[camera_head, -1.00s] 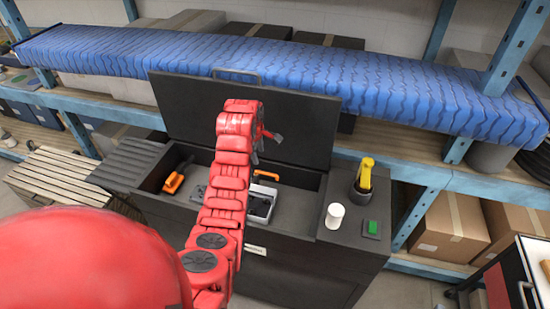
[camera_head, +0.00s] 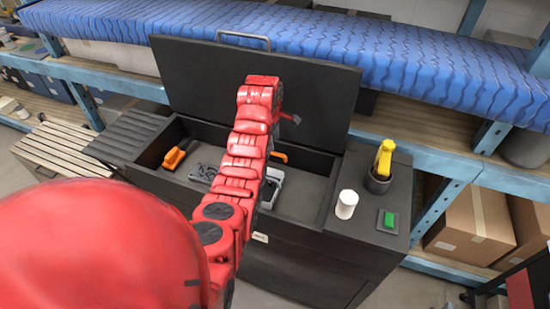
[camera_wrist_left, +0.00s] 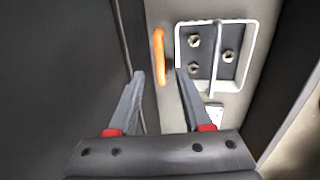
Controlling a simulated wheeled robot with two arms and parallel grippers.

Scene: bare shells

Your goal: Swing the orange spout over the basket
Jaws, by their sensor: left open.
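The orange spout (camera_head: 278,156) shows as a short bar inside the dark chest, partly hidden behind my red left arm. In the left wrist view the spout (camera_wrist_left: 159,50) stands left of the basket, beyond and between my fingertips, not gripped. The white-rimmed basket (camera_head: 278,176) is in the chest, partly covered by my arm. In the left wrist view the basket (camera_wrist_left: 258,40) holds several nuts, and a grey bar crosses it. My left gripper (camera_wrist_left: 161,73) is open and empty. In the head view the left gripper (camera_head: 291,118) is above the chest, before its raised lid.
The raised black lid (camera_head: 325,90) stands behind the chest. An orange-handled tool (camera_head: 175,157) lies in the left part. A white cylinder (camera_head: 346,204), yellow tool (camera_head: 384,158) and green button (camera_head: 389,219) are on the right ledge. A blue roll (camera_head: 420,55) lies behind.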

